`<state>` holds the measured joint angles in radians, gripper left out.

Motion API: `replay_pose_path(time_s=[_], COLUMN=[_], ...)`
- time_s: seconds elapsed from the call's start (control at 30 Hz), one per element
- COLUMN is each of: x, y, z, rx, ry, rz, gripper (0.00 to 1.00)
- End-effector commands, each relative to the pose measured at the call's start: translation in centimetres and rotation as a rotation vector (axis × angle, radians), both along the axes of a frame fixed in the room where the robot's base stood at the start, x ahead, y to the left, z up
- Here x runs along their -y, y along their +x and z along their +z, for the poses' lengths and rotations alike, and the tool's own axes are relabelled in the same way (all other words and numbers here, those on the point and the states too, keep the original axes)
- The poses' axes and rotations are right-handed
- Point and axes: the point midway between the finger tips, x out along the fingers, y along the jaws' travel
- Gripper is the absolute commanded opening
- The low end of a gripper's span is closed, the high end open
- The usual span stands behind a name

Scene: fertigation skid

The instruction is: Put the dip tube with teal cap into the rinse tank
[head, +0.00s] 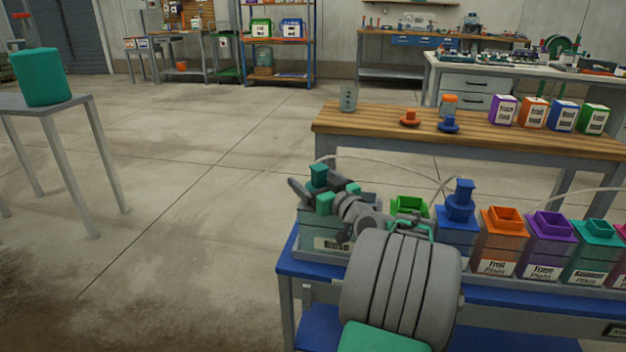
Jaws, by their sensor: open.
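The teal cap (319,174) of the dip tube shows above the rinse tank (318,241), at the left end of the blue skid. A pale hose runs from the cap toward the right. My gripper (311,194) is open, its fingers close around or beside the cap; I cannot tell whether they touch it. The tube below the cap is hidden by my gripper and the tank's top, so I cannot tell how deep it sits. The rinse tank is clear-walled with a white label, partly hidden by my arm.
To the right stand a green-topped tank (408,206), a blue tank with a blue-capped fitting (459,203), and orange (503,243), purple (550,246) and teal (596,250) tanks with open necks. A wooden bench (380,121) lies behind.

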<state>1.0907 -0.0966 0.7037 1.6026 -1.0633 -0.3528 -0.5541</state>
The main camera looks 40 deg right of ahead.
Motion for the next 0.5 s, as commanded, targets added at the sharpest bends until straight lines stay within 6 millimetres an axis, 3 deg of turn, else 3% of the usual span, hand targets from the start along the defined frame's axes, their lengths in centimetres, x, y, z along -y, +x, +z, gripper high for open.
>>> replay_pose_path(time_s=[0.03,0.27,0.5], x=[-0.1,0.0,-0.5], y=[-0.1,-1.0,-5.8], z=[-1.1,-1.1,-0.7], rx=[-0.013,-0.015,-0.011], ry=[0.018,0.021,0.018], rz=[0.0,-0.004,-0.009], gripper=[0.87,0.87,0.87])
